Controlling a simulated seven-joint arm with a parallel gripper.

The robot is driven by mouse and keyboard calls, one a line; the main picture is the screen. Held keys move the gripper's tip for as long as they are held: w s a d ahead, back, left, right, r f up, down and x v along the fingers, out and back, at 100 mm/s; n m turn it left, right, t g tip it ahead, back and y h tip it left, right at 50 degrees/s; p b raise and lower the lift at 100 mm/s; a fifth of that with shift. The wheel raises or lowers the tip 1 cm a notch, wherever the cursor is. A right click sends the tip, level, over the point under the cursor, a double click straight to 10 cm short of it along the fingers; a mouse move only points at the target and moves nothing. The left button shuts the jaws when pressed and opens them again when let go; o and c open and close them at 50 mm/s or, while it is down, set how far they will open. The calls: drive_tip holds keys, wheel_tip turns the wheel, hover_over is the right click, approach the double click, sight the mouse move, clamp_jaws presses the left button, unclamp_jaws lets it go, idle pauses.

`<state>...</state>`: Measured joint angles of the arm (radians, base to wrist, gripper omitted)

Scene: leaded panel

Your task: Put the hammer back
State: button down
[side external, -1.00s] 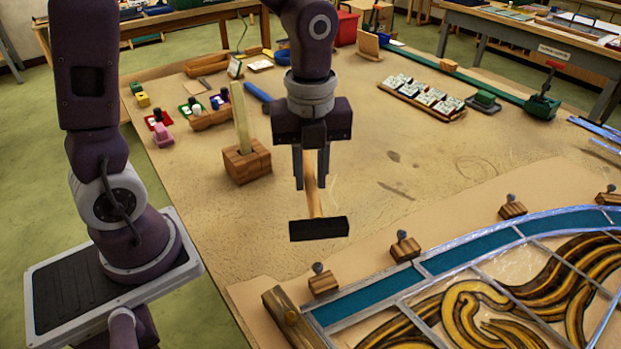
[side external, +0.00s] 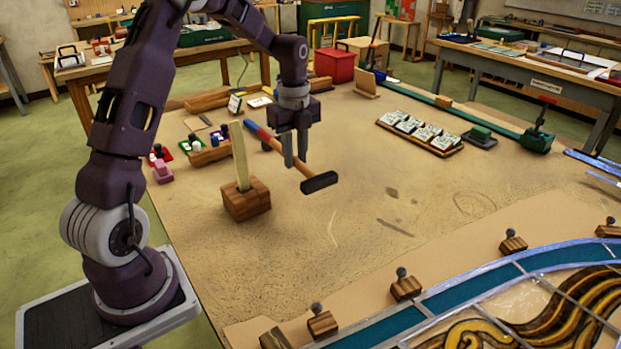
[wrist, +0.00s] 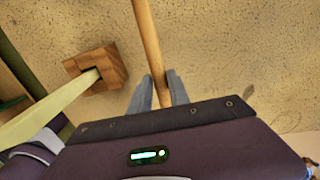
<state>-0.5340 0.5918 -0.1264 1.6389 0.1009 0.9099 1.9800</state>
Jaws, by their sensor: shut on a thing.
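The hammer (side external: 319,182) has a black head, a wooden handle and a red and blue grip. In the side view the head points toward the lower right and the grip toward the back left. My gripper (side external: 295,163) points down and is shut on the wooden handle, between head and grip. The wrist view shows the handle (wrist: 147,40) between my two fingers (wrist: 158,92); the head is out of sight there. The hammer looks held above the table, but its exact height is unclear.
A wooden block (side external: 247,202) with an upright pale stick stands left of the hammer, also close by in the wrist view (wrist: 112,66). Small bottles in a wooden rack (side external: 208,155) lie behind it. A tile tray (side external: 420,134) is at right; the leaded panel (side external: 480,290) lies in front.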

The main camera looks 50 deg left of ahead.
sight(291, 190)
drive_tip(key=shift+a+f, duration=0.2)
drive_tip(key=shift+a, duration=0.45)
drive_tip(key=shift+a+f, duration=0.2)
drive_tip(key=shift+a, duration=0.4)
drive_tip(key=shift+w+f, duration=0.1)
drive_tip(key=shift+f, duration=3.6)
drive_tip(key=c, duration=1.1)
unclamp_jaws()
drive_tip(key=shift+c, duration=0.2)
